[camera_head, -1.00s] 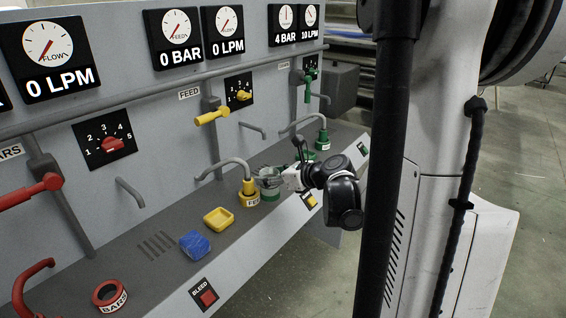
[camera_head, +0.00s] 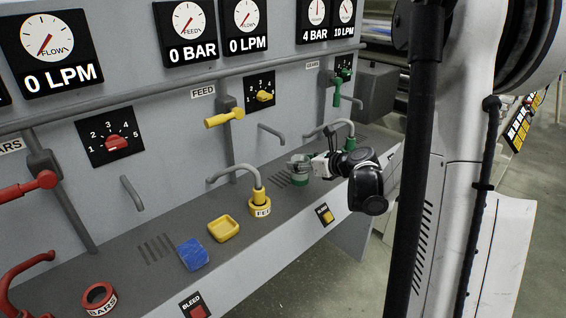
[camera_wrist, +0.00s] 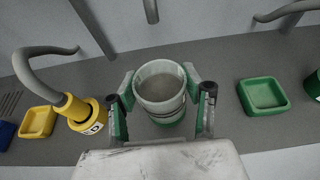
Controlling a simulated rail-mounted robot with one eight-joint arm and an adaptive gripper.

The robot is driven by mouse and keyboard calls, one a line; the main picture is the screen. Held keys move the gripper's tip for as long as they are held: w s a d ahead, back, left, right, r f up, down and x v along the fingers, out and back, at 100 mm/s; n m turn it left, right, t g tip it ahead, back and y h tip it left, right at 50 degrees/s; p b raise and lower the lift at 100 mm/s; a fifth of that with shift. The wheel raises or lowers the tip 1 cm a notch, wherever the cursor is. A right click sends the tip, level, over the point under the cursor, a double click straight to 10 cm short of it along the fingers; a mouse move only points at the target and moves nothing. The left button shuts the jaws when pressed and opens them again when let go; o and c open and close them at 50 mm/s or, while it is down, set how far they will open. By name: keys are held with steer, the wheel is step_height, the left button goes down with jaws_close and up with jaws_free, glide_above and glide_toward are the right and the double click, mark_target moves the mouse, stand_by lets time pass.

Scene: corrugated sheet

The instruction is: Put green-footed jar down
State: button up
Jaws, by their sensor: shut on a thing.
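The green-footed jar (camera_wrist: 161,88) is a pale grey, open-topped cup with a green foot, upright between my fingers in the wrist view. In the head view the jar (camera_head: 299,168) is over the grey shelf, right of the yellow fitting. My gripper (camera_wrist: 161,92) is shut on the jar, one finger at each side; it also shows in the head view (camera_head: 311,165). The gripper and the wrist body hide part of the jar and shelf. I cannot tell whether the foot touches the shelf.
A yellow fitting (camera_wrist: 84,114) under a curved pipe stands left of the jar. A yellow dish (camera_wrist: 38,122) and blue block (camera_head: 193,254) lie farther left. A green dish (camera_wrist: 264,97) sits to the right. Bare shelf lies between jar and green dish. The panel wall rises behind.

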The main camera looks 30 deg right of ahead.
steer(key=shift+x, duration=4.5)
steer(key=shift+f+b, duration=0.2)
steer(key=shift+b, duration=0.2)
steer(key=o, duration=1.3)
steer(key=shift+r, duration=0.1)
